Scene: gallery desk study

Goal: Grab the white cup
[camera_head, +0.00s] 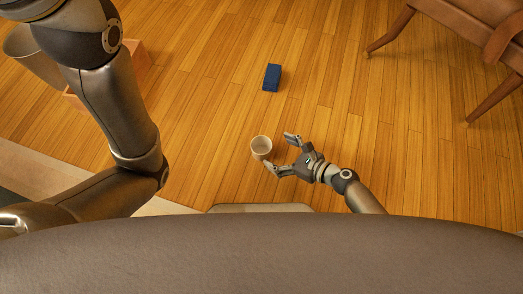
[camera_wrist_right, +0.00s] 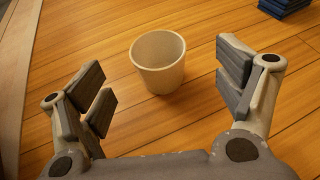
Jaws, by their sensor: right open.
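The white cup (camera_head: 261,146) stands upright on the wooden floor, near the middle of the head view. It also shows in the right wrist view (camera_wrist_right: 159,66), empty, with its open rim facing up. My right gripper (camera_head: 279,152) is open, just right of the cup in the head view, with its fingertips close to it. In the right wrist view the two fingers (camera_wrist_right: 163,87) are spread wide, and the cup stands ahead, between their directions. Nothing is held between them. My left arm comes in from the left, but its gripper is out of view.
A dark blue block (camera_head: 272,77), seemingly books, lies on the floor beyond the cup. A brown chair (camera_head: 460,40) stands at the upper right. A wooden box (camera_head: 137,62) and a grey bin-like thing (camera_head: 32,55) are at the upper left. The floor around the cup is clear.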

